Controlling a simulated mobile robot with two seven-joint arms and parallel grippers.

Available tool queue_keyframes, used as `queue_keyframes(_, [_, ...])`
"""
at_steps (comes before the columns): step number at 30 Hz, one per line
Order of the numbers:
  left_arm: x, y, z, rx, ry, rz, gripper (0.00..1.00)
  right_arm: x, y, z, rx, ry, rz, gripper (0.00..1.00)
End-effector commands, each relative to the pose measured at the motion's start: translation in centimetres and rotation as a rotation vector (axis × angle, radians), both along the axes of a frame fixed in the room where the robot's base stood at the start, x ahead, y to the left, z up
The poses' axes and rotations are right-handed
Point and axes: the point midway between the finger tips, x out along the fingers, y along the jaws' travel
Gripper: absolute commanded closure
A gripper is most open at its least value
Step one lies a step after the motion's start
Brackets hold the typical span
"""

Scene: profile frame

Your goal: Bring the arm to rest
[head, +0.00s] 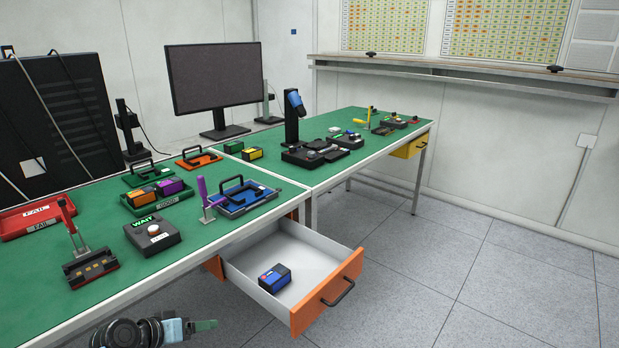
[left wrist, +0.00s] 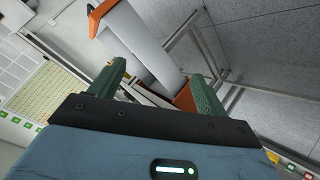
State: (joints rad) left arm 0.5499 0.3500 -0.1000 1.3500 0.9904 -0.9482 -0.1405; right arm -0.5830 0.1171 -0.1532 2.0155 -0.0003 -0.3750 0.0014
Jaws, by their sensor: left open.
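My left gripper (head: 207,325) is low at the bottom of the head view, in front of the bench and left of the open drawer (head: 330,304). Only part of it and its arm shows there. In the left wrist view its two green fingers (left wrist: 158,70) stand apart with nothing between them. The drawer, with its orange front, is seen past the fingers at a tilt (left wrist: 142,42). My right gripper is in neither view.
A blue and black device (head: 274,278) lies in the drawer, which juts out from the green-topped bench (head: 215,235). Trays, a WAIT box (head: 152,234) and a monitor (head: 212,77) stand on the bench. The tiled floor (head: 450,270) to the right is clear.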

Motion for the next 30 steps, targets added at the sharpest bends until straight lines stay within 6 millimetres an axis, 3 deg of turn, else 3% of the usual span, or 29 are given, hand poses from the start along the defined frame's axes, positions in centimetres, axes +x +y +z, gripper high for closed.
queue_keyframes(3, [2.0, 3.5, 0.0, 0.186, -0.106, 0.105, 0.24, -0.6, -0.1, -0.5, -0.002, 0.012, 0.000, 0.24])
queue_keyframes(9, [4.4, 8.2, 2.0, 0.469, -0.306, 0.215, 0.24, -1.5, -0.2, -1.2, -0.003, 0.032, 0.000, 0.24])
queue_keyframes(15, [5.6, 10.4, 4.6, 0.659, -0.467, 0.250, 0.24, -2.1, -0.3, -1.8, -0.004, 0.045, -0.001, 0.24])
queue_keyframes(22, [6.2, 11.2, 6.9, 0.822, -0.617, 0.246, 0.24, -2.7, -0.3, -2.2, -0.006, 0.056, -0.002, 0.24])
queue_keyframes(24, [4.4, 10.0, 4.4, 0.802, -0.584, 0.222, 0.24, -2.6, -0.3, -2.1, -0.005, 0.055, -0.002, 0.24])
queue_keyframes(30, [-0.4, 7.1, -0.7, 0.767, -0.525, 0.167, 0.24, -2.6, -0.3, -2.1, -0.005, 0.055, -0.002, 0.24])
